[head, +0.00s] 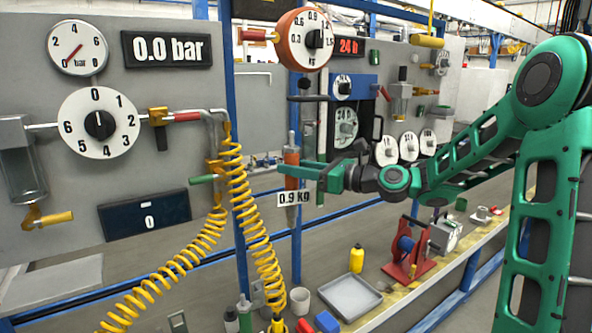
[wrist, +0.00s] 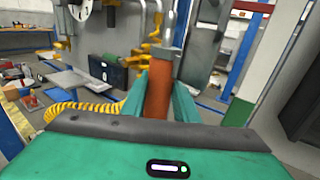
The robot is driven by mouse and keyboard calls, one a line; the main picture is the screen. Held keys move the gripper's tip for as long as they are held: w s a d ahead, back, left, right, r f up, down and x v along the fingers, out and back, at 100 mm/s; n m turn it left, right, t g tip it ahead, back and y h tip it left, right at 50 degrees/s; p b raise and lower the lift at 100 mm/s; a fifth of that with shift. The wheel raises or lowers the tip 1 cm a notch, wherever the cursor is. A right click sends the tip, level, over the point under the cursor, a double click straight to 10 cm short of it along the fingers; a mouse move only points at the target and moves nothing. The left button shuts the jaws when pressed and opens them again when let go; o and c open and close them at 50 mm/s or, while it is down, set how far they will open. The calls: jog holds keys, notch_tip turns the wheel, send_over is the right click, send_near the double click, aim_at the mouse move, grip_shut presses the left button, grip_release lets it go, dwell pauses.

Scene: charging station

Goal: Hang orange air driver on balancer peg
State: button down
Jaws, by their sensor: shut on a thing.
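The orange air driver (head: 291,158) is upright in my gripper (head: 287,169), with a "0.9 kg" label low on it. In the wrist view the orange body (wrist: 160,95) stands between the two green fingers of my gripper (wrist: 160,98), which are shut on it. The balancer (head: 292,40), an orange-rimmed dial, hangs above the driver. Under it are a dark knob and a short grey horizontal bar (head: 309,98), which may be the peg. The driver's grey top is below that bar, apart from it in the picture.
A yellow coiled hose (head: 240,185) hangs just left of the driver. A blue upright post (head: 228,75) stands close by. Gauge panels stand behind on both sides. The bench below holds a grey tray (head: 350,297), a yellow bottle (head: 356,259) and a red reel stand (head: 408,260).

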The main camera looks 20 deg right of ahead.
jog(key=c, duration=1.3)
grip_release()
